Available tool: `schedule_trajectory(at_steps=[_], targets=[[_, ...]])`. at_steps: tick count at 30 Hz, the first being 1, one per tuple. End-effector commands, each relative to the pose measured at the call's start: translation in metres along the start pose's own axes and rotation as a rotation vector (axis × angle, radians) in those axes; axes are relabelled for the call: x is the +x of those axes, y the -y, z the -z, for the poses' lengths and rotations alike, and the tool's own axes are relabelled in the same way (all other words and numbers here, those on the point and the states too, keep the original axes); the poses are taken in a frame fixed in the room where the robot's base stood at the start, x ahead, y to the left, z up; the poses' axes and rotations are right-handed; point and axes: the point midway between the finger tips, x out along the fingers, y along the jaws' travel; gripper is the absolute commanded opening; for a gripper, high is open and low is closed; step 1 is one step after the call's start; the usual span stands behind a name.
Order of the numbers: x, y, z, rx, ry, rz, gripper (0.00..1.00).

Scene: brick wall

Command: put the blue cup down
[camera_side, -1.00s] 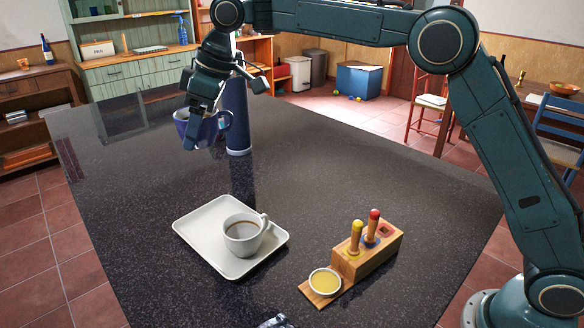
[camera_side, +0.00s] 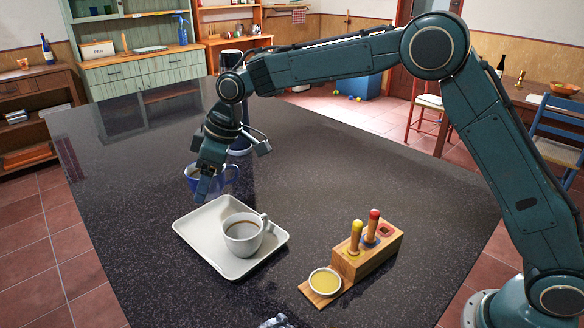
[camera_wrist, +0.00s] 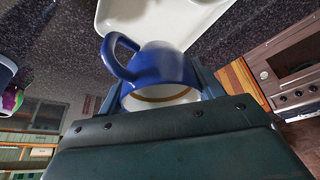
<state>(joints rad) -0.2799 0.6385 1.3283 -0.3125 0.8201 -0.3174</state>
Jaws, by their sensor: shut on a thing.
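The blue cup (camera_side: 228,178) is held in my gripper (camera_side: 207,182), just behind the far left edge of the white tray in the side view. It is low over the dark table; I cannot tell whether its base touches the table. In the wrist view the blue cup (camera_wrist: 160,70) sits between the fingers, with its handle toward the upper left. One finger hides part of the cup in the side view.
The white square tray (camera_side: 196,222) carries a white cup of coffee (camera_side: 243,236). A wooden peg block (camera_side: 370,258) with a small yellow dish (camera_side: 325,282) stands to the right. A dark cylinder (camera_side: 240,143) stands behind my gripper. The table's left side (camera_side: 110,210) is bare.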

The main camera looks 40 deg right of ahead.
Motion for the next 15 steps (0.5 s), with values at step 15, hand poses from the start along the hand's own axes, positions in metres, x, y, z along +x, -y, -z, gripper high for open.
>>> schedule_trajectory(at_steps=[15], targets=[[0.038,0.000,-0.015,-0.001,-0.002,-0.001,0.41]])
